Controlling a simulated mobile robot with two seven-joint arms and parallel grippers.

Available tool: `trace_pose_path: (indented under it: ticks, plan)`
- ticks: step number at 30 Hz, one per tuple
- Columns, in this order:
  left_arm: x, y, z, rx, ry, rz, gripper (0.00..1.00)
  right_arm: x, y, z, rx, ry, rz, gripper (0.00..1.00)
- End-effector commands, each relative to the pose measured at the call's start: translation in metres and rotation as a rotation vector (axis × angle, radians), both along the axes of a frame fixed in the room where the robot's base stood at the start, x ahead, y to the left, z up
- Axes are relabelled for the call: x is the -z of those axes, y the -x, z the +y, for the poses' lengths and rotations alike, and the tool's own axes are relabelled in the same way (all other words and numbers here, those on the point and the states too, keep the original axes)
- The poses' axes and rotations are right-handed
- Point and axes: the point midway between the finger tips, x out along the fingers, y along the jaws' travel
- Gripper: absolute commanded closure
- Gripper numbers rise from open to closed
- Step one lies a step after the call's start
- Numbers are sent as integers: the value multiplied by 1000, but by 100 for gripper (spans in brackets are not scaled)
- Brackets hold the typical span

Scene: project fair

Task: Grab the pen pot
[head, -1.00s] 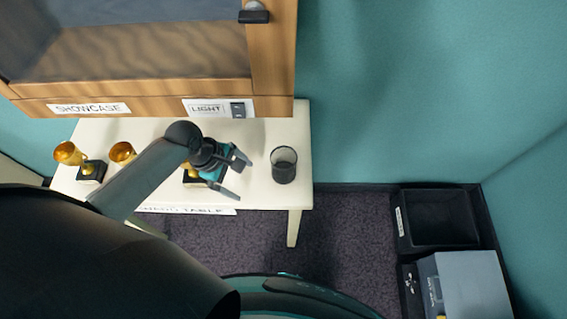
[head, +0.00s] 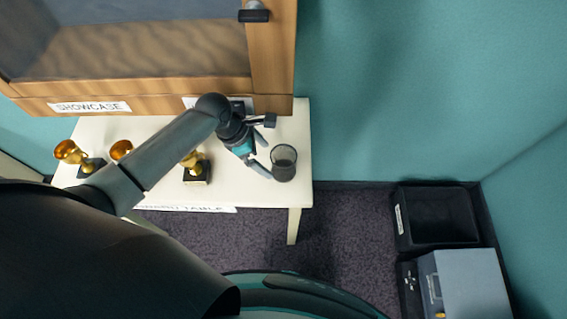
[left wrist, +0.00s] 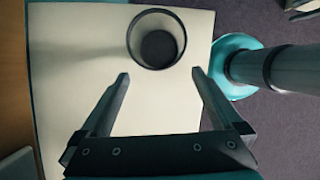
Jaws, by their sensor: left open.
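The pen pot (head: 284,164) is a dark, round mesh cup standing upright near the right end of the white table. It looks empty from above. My left gripper (head: 266,146) is open just left of the pot, with nothing between its fingers. In the left wrist view, the pot (left wrist: 156,40) lies just ahead of the fingertips, roughly centred between the two fingers of my left gripper (left wrist: 160,74). The pot is apart from both fingers there. My right gripper does not show.
Gold trophies on black bases stand left on the table (head: 250,193); the nearest trophy (head: 196,168) is under my arm. The wooden showcase (head: 150,92) overhangs the table's back. An empty black bin (head: 437,217) and a grey box (head: 470,283) are on the floor at right.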

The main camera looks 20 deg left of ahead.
Motion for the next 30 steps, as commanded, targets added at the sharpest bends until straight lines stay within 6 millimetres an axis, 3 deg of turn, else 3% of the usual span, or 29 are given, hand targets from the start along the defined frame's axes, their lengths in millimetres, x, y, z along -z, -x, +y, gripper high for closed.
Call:
trace_pose_path:
  ticks: [6, 12, 21, 30]
  plan:
    - [-1, -19, -38, 3, 3, -4, 0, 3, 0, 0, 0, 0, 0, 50]
    - [25, -21, -44, 1, -1, 0, 0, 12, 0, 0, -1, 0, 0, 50]
    - [27, -22, -45, 1, -1, -2, 0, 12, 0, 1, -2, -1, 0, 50]
    - [27, -22, -45, 1, -1, -2, 33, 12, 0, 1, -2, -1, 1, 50]
